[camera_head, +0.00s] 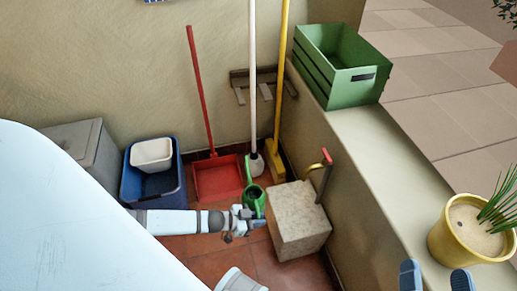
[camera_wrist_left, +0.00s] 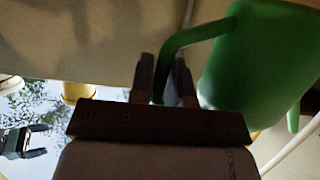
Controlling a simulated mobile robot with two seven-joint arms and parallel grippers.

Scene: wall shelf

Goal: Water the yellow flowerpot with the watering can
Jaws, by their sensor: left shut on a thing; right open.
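The green watering can (camera_head: 253,203) is in the middle of the head view, held beside the stone block. My left gripper (camera_head: 258,217) is shut on its handle. In the left wrist view the can's body (camera_wrist_left: 265,62) is at the right, and its handle passes between the two fingers (camera_wrist_left: 167,72). The yellow flowerpot (camera_head: 443,247), with pale soil and a spiky green plant, stands on the ledge at the right. A yellow pot also shows small in the left wrist view (camera_wrist_left: 78,91). My right gripper (camera_head: 436,278) is open and empty, near the pot's lower left.
A speckled stone block (camera_head: 302,238) stands right of the can, with a red-and-yellow tool behind it. A green crate (camera_head: 357,84) sits on the ledge (camera_head: 385,165). A red dustpan (camera_head: 218,178), brooms and a blue bin (camera_head: 128,185) stand by the wall. The ledge between crate and pot is clear.

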